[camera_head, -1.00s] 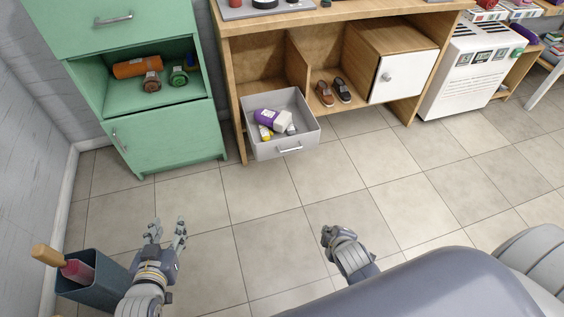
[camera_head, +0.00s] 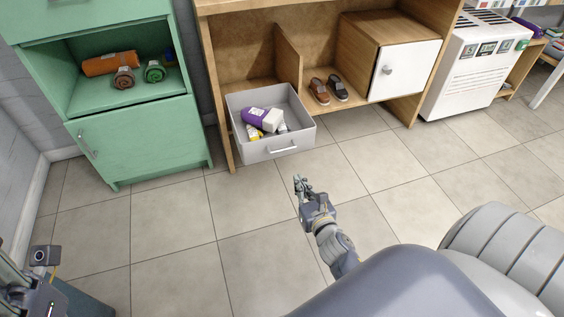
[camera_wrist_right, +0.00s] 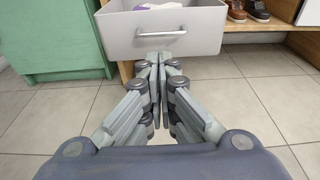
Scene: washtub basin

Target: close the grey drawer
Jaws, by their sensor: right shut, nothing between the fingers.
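The grey drawer (camera_head: 305,138) is pulled out of the lower left bay of the wooden cabinet. Its front, with a silver handle (camera_head: 283,149), faces me. A purple and white bottle (camera_head: 262,117) and smaller items lie inside. My right gripper (camera_head: 301,182) is shut and empty, in front of and below the drawer front. In the right wrist view the shut fingertips (camera_wrist_right: 158,58) point at the drawer front (camera_wrist_right: 205,30), just below the handle (camera_wrist_right: 160,32); I see no clear contact. Part of my left arm shows at the lower left edge, but its fingers are not visible.
A green cabinet (camera_head: 140,145) with an open shelf stands left of the drawer. Shoes (camera_head: 328,89) sit in the bay to the right, beside a white door (camera_head: 404,70). A dark bin (camera_head: 85,300) is at lower left. The tiled floor before the drawer is clear.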

